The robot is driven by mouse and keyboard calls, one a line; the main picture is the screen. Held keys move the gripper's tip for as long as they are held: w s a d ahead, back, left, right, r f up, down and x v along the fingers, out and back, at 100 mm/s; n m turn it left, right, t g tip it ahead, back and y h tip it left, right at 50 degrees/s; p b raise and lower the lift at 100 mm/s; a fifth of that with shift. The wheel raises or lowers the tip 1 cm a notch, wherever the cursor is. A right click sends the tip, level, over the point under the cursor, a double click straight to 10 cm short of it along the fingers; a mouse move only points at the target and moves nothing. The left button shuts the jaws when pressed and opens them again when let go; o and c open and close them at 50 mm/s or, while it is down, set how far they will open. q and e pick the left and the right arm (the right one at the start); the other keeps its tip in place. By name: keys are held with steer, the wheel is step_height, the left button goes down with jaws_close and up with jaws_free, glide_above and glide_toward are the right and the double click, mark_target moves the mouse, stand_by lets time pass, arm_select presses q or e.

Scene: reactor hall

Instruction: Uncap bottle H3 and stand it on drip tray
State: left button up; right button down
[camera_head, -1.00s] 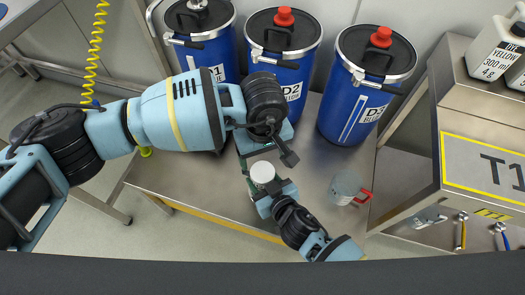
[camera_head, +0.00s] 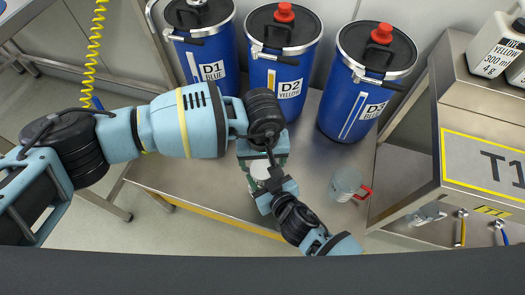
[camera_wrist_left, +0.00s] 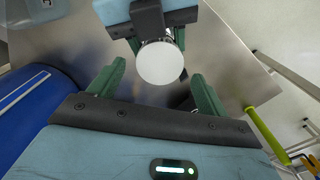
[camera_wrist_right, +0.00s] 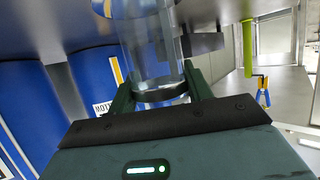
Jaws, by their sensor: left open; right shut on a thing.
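A clear bottle (camera_wrist_right: 150,45) stands between the fingers of my right gripper (camera_wrist_right: 158,82), which is shut on it. Its round white cap (camera_wrist_left: 160,63) faces the left wrist camera; in the head view only a part of the cap (camera_head: 260,171) shows. My left gripper (camera_wrist_left: 157,75) is open, its green fingers to either side of the cap with gaps showing. In the head view my left gripper (camera_head: 263,160) is just behind my right gripper (camera_head: 268,184), over the steel bench. No label on the bottle is readable. I cannot make out the drip tray.
Blue drums D1 (camera_head: 203,58), D2 (camera_head: 283,65) and a third (camera_head: 360,100) line the back of the steel bench (camera_head: 190,185). A clear jug with a red handle (camera_head: 346,184) stands right of my right gripper. A raised steel unit marked T1 (camera_head: 485,150) is at right.

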arm_select(q)
steer(key=shift+f, duration=1.35)
steer(key=c, duration=1)
steer(key=n, duration=1.3)
steer(key=shift+n, duration=0.3)
steer(key=o, duration=1.1)
